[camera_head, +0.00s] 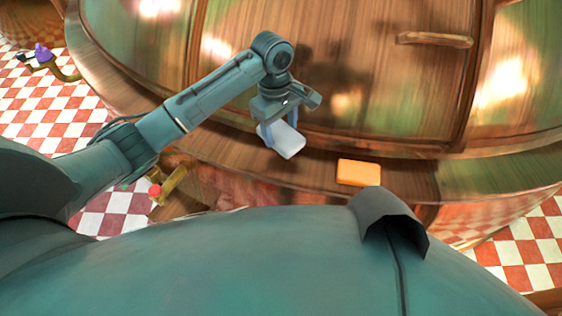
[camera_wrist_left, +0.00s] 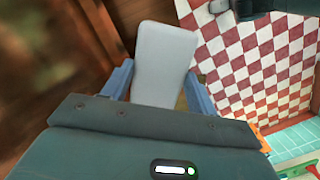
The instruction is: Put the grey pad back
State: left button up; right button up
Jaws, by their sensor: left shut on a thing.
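The grey pad (camera_head: 289,142) is a pale, flat block with rounded corners. My left gripper (camera_head: 282,131) is shut on it and holds it in front of the copper kettle (camera_head: 330,75), near the wooden ledge (camera_head: 305,170). In the left wrist view the pad (camera_wrist_left: 164,62) sticks out from between the two blue fingers of my left gripper (camera_wrist_left: 160,88). I cannot tell from these views whether the pad touches the ledge. My right gripper is not in view.
An orange pad (camera_head: 358,172) lies on the ledge, right of the grey pad. A wooden handle (camera_head: 435,40) sticks out from the kettle's wall. A small valve with a red knob (camera_head: 154,190) stands below the ledge at left. Red and white tiles (camera_head: 110,212) cover the floor.

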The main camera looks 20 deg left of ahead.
pick_arm(q)
notch_tip(320, 180, down, 10)
jog(key=shift+r+b, duration=0.2)
jog(key=shift+b, duration=0.2)
jog(key=o, duration=0.9)
jog(key=r, duration=0.8)
jog(key=a+r+p, duration=0.1)
jog(key=r, duration=0.3)
jog(key=shift+w+a, duration=0.1)
jog(key=shift+w, duration=0.3)
